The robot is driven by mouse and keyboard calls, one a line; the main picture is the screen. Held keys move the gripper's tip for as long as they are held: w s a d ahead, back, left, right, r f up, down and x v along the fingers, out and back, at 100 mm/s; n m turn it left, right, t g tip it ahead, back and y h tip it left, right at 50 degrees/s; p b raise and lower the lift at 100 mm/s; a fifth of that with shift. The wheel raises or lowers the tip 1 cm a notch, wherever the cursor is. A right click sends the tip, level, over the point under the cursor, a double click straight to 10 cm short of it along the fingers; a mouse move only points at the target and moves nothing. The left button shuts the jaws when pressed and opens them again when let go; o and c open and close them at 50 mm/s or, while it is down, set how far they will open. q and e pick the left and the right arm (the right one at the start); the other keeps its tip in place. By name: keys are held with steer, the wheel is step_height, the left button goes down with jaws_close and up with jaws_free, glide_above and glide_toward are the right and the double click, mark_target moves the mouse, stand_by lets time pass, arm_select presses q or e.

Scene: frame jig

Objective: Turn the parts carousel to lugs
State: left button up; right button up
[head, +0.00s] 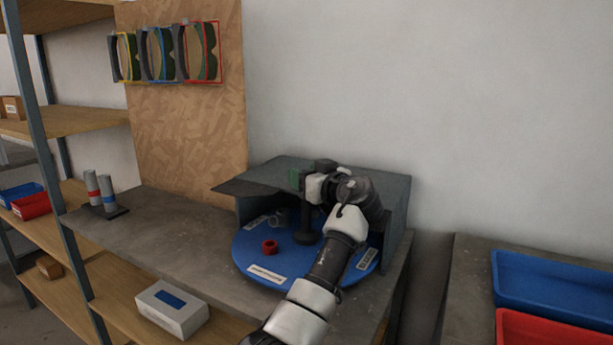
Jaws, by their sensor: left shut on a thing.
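The parts carousel is a round blue turntable (240,259) on the grey bench, partly under a dark grey hood (398,200). A red ring-shaped part (270,247) sits on its front left, and a grey part (280,217) lies behind it. White labels (266,274) are fixed around the rim; their print is too small to read. A dark upright post (307,222) stands near the middle. My left gripper (307,197) is at the post's top, shut on it; the fingertips are mostly hidden. My arm covers the carousel's right part. My right gripper is out of view.
The hood's side walls and top flap (250,188) stand close around my left gripper. Two grey cylinders (98,188) stand on the bench at left. A white box (172,307) is on the shelf at front. Blue (550,284) and red (545,331) trays are at right.

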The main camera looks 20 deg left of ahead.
arm_select(q)
steer(key=shift+r, duration=0.1)
steer(key=o, duration=1.3)
steer(key=shift+s+d, duration=0.2)
steer(key=shift+d, duration=0.1)
steer(key=b+v, duration=0.1)
steer(key=v, duration=0.9)
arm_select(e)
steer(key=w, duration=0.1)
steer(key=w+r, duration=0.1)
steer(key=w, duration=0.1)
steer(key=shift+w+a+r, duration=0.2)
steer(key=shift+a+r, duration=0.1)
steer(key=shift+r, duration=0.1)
